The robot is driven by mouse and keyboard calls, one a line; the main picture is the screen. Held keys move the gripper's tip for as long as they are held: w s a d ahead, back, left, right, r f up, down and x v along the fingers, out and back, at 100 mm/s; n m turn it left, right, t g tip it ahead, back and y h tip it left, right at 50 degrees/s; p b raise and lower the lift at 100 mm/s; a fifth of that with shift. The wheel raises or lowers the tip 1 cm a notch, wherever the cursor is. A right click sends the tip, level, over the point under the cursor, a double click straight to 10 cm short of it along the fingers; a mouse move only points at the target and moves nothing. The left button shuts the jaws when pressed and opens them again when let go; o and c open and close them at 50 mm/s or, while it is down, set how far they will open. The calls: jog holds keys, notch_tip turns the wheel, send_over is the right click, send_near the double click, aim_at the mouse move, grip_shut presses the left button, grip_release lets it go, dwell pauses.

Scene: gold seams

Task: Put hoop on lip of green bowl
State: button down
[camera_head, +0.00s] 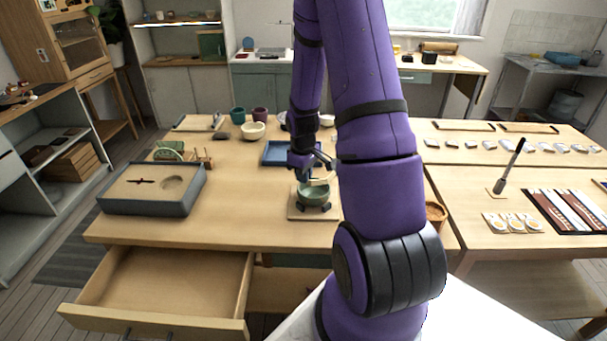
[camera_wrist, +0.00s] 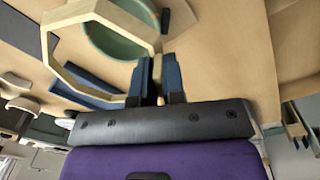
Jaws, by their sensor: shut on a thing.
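The green bowl (camera_head: 313,195) sits in a dark stand on a small wooden board (camera_head: 298,213) near the front of the table. It also shows in the wrist view (camera_wrist: 112,40), at the upper left. My gripper (camera_head: 316,165) is just above the bowl. In the wrist view my gripper's blue fingers (camera_wrist: 158,66) are shut on the pale, many-sided hoop (camera_wrist: 47,48). The hoop (camera_head: 320,181) is at about the bowl's rim in the head view. I cannot tell whether it touches the rim. Part of the hoop is hidden by the fingers.
A blue tray (camera_head: 272,153) lies behind the bowl. A grey box (camera_head: 140,203) stands at the left. Cups and a cream bowl (camera_head: 253,131) stand at the back. A drawer (camera_head: 165,285) is open at the front left. The tabletop left of the bowl is clear.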

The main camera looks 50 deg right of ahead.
jog(key=shift+f, duration=2.15)
jog(key=shift+s+f, duration=0.1)
jog(key=shift+f, duration=0.05)
jog(key=shift+f, duration=0.95)
dwell(2.1)
jog(key=c, duration=0.7)
grip_release()
jog(key=shift+o, duration=0.2)
jog(key=shift+r, duration=3)
